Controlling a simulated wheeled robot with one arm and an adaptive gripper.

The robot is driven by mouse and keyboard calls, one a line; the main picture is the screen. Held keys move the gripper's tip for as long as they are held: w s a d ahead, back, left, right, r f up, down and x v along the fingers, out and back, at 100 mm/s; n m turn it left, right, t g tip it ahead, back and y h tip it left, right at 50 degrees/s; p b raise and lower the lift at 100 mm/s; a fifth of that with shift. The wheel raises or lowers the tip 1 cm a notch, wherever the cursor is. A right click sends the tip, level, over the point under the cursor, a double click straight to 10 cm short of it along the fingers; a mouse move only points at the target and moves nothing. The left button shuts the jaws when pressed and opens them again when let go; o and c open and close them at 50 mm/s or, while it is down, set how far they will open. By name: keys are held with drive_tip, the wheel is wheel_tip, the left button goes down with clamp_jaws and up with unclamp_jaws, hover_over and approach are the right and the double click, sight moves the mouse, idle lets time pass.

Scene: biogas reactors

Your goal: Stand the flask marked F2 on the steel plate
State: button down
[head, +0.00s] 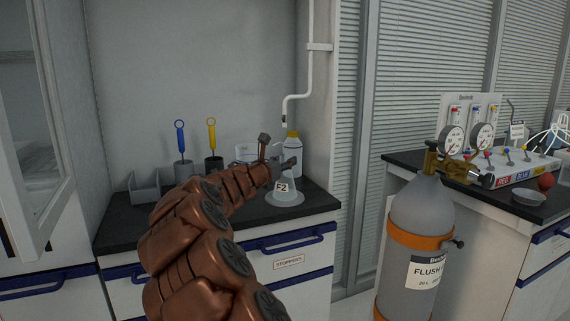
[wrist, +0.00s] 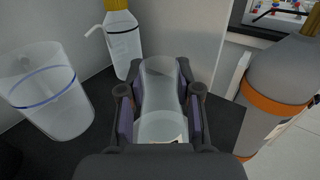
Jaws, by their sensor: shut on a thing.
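The flask marked F2 (head: 283,187) is clear and conical, upright over the right part of the dark counter in the head view. My gripper (head: 281,167) is shut around its upper part. In the wrist view the flask (wrist: 160,125) is between the two fingers of my gripper (wrist: 160,92). A pale round disc, apparently the steel plate (head: 298,200), shows directly under the flask in the head view. I cannot tell whether the flask's base touches it. The plate cannot be made out in the wrist view.
A wash bottle with a yellow cap (head: 293,152) stands just behind the flask. A clear beaker with a blue line (wrist: 52,110) stands left in the wrist view. Holders with blue and yellow handled tools (head: 213,160) are farther left. A gas cylinder (head: 415,245) stands right of the counter.

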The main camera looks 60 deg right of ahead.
drive_tip(key=shift+f, duration=0.1)
drive_tip(key=c, duration=0.8)
unclamp_jaws()
drive_tip(key=shift+a+r, duration=0.2)
drive_tip(key=shift+a, duration=0.05)
drive_tip(key=shift+s+a+f+p, duration=0.15)
drive_tip(key=shift+a+p, duration=0.35)
drive_tip(key=shift+a, duration=2.4)
drive_tip(key=shift+s+a+r+p, duration=0.15)
drive_tip(key=shift+a+p, duration=0.35)
drive_tip(key=shift+a, duration=2.35)
drive_tip(key=shift+f, duration=0.1)
